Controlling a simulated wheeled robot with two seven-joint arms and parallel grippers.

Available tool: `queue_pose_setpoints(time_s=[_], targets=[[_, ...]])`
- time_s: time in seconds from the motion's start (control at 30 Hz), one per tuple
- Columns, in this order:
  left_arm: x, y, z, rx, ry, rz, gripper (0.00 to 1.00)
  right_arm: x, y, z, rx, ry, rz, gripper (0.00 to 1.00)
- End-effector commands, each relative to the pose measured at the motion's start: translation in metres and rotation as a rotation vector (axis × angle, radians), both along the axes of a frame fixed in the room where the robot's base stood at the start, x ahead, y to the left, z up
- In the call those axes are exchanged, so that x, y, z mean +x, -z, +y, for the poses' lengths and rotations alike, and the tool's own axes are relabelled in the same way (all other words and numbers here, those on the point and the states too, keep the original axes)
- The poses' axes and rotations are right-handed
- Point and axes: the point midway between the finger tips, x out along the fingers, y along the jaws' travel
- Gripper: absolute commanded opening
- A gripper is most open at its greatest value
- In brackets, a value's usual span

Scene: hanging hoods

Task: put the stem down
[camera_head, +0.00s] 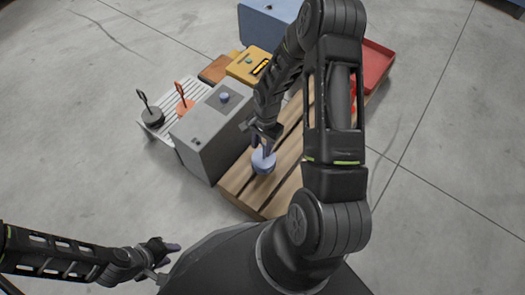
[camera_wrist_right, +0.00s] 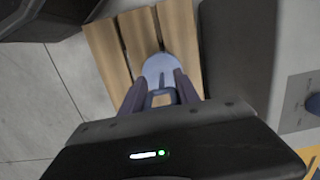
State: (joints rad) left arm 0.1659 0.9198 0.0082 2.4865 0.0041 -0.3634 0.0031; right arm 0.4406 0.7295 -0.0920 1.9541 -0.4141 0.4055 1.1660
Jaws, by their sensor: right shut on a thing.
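The stem is a pale blue round piece (camera_head: 263,162) with a loop handle. My right gripper (camera_head: 262,146) is above it, shut on its handle. In the right wrist view the two fingers of the right gripper (camera_wrist_right: 153,92) lie either side of the loop, with the pale blue disc (camera_wrist_right: 160,66) beyond them. The stem is over the slatted wooden pallet (camera_head: 240,187); I cannot tell whether it touches the slats. My left gripper (camera_head: 167,255) is low at the left, away from everything, with its fingers apart and empty.
A grey box (camera_head: 203,140) with a blue knob on top stands just left of the stem. A white slatted rack (camera_head: 160,128) holds a black and an orange handled piece. Yellow and blue boxes (camera_head: 250,66) stand behind. A red tray (camera_head: 376,62) is at the right.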

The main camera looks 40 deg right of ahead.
Motion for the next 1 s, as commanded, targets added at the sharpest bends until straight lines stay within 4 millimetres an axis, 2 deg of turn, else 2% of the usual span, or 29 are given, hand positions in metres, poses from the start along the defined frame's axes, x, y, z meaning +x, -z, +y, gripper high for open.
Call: queue_pose_setpoints(time_s=[0.3,0.73,0.77,1.0], targets=[[0.003,0.015,0.002,0.004,-0.007,-0.005,0.36,0.000,0.037,0.000,0.001,0.000,0.000,0.00],[0.004,0.018,0.002,0.004,-0.007,-0.007,0.36,0.000,0.042,0.000,0.000,0.000,0.000,0.00],[0.004,0.017,0.002,0.004,-0.007,-0.007,0.36,0.000,0.040,0.000,0.000,0.000,0.000,0.40],[0.004,0.016,0.002,0.004,-0.007,-0.007,0.36,0.000,0.040,0.000,0.001,0.000,0.000,0.60]])
